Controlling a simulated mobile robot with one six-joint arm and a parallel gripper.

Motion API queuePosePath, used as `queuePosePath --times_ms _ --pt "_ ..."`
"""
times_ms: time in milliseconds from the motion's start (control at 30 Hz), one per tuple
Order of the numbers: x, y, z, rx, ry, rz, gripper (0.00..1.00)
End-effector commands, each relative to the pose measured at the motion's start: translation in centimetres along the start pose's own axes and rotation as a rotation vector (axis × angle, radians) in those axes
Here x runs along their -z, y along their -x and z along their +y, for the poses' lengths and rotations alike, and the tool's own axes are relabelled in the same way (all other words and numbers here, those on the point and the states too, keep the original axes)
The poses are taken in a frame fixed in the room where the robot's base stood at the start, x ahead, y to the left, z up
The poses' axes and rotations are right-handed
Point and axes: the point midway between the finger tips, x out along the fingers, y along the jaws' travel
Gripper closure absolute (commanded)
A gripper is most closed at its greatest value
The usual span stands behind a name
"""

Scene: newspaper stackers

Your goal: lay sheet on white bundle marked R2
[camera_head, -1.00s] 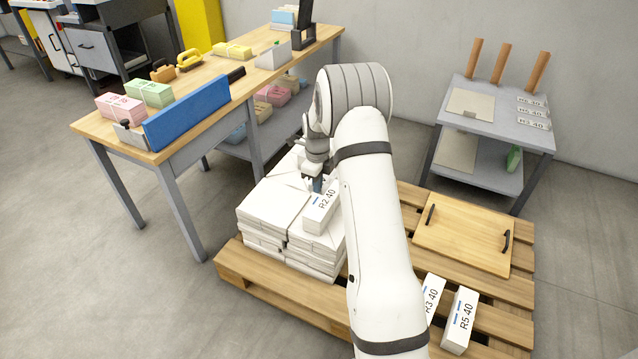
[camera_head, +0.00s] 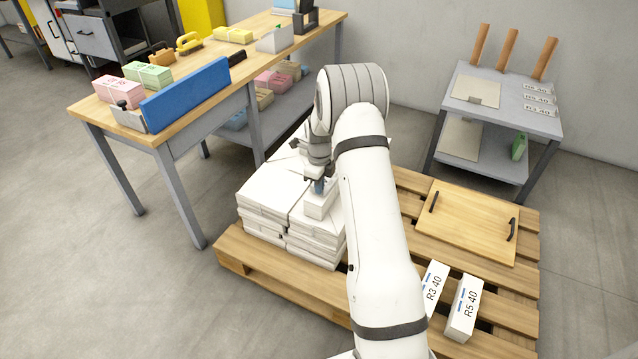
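My gripper (camera_head: 317,187) is at the top of a white bundle (camera_head: 320,209) that sits on the front right stack of white bundles on the pallet. The "R2 40" marking seen there earlier does not show now; the bundle's visible faces look blank. I cannot tell whether a sheet lies over it. The fingers are small and partly behind my arm, so I cannot tell whether they are open or shut, or whether they hold a sheet. The bundle's right side is hidden by my arm.
Bundles R3 40 (camera_head: 433,286) and R5 40 (camera_head: 464,308) lie on the pallet (camera_head: 290,292) at the front right. A wooden board with handles (camera_head: 467,221) lies behind them. A workbench (camera_head: 205,105) stands left; a grey side table (camera_head: 505,98) stands back right.

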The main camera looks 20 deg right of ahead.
Motion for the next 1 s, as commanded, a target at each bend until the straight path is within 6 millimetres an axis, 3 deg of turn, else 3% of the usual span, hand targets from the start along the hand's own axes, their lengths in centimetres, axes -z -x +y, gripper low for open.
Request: queuePosePath --times_ms 967,1000 --pt "0.0 -1.2 0.0 0.000 0.000 0.000 1.00" --pt "0.0 -1.1 0.0 0.000 0.000 0.000 0.94"
